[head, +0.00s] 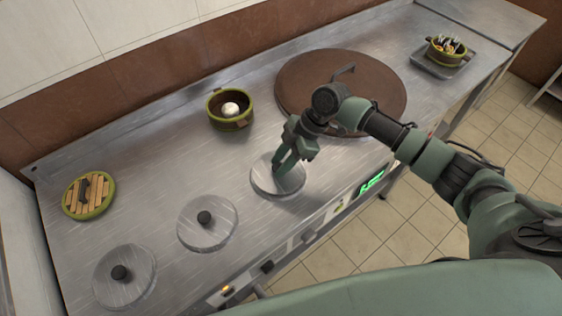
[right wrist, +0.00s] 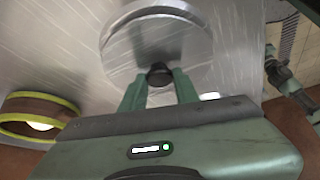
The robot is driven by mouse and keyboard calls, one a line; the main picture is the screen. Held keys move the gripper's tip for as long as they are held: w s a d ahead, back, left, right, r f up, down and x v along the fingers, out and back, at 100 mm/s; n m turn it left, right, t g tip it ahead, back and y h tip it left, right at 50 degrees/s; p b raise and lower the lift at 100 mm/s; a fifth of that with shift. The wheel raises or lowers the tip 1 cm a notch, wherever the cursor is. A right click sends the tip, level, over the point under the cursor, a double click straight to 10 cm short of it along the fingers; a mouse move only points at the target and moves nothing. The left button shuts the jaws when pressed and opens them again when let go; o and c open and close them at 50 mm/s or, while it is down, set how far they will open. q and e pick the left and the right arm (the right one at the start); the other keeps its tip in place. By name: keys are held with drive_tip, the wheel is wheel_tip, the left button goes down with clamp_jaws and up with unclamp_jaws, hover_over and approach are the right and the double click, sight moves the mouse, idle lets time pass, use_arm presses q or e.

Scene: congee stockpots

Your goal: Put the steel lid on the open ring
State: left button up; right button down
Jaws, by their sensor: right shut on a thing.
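A round steel lid (head: 290,186) is at the right end of a row of three on the steel counter. My right gripper (head: 281,163) is over it, fingers pointing down, shut on its dark knob. The right wrist view shows the fingers (right wrist: 158,82) on either side of the knob (right wrist: 158,70), with the lid disc (right wrist: 135,45) beyond. A curved rim shows along the lid's far side. I cannot tell whether the lid rests on a ring or hangs just above one; any opening beneath is hidden.
Two other steel lids, a middle one (head: 222,228) and a left one (head: 137,283), lie on the counter (head: 160,160).

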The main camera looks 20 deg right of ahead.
drive_tip(key=shift+p, duration=0.4)
idle(0.6)
drive_tip(key=shift+f+b, duration=0.4)
drive_tip(key=shift+f, duration=0.15)
drive_tip(key=c, duration=1.3)
unclamp_jaws()
drive_tip(key=shift+r, duration=0.1)
drive_tip(key=shift+c, duration=0.2)
drive_tip(key=p+v, duration=0.8)
drive_tip(key=v, duration=0.3)
drive_tip(key=shift+a, duration=0.1)
